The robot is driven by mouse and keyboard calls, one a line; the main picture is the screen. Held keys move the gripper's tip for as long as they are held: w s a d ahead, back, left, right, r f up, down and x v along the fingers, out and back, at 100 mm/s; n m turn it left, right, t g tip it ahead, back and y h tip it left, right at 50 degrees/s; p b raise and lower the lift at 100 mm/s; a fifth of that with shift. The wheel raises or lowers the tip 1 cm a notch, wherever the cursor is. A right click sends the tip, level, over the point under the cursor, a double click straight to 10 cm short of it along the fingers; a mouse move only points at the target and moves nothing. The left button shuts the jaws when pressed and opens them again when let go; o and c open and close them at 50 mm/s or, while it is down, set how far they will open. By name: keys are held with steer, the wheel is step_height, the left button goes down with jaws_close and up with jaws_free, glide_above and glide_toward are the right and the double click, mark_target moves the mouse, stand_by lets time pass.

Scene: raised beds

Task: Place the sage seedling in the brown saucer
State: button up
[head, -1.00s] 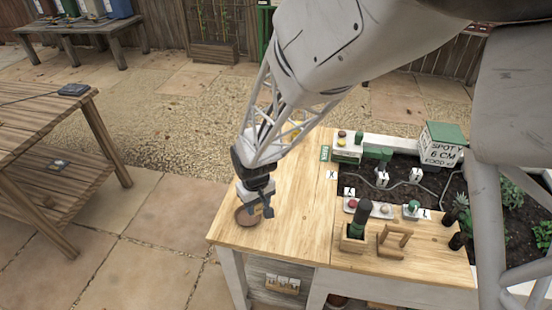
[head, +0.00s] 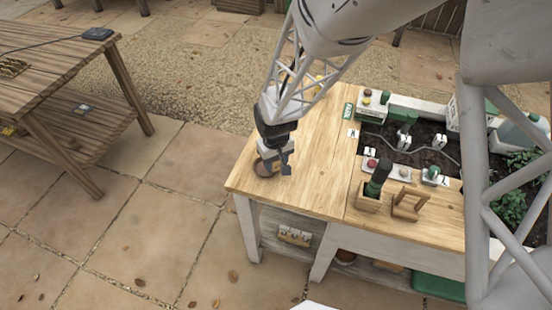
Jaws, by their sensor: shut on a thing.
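The brown saucer (head: 262,168) lies on the wooden bench top near its left front corner, partly covered by my gripper. My gripper (head: 277,170) points down over the saucer's right part and is shut. What it holds is almost wholly hidden by the jaws; I take it to be the sage seedling, but no leaves can be made out. I cannot tell whether the held thing touches the saucer.
To the right stand a wooden block with a dark-handled tool (head: 377,181), a wooden frame (head: 409,203) and a grey strip with knobs (head: 386,170). A soil bed (head: 424,157) lies behind them. The bench middle (head: 310,155) is clear. A slatted table (head: 60,50) stands far left.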

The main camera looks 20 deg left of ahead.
steer(key=shift+f, duration=0.45)
steer(key=o, duration=0.9)
step_height(320, 180, up, 13)
steer(key=shift+f, duration=0.1)
stand_by(0.6)
stand_by(0.6)
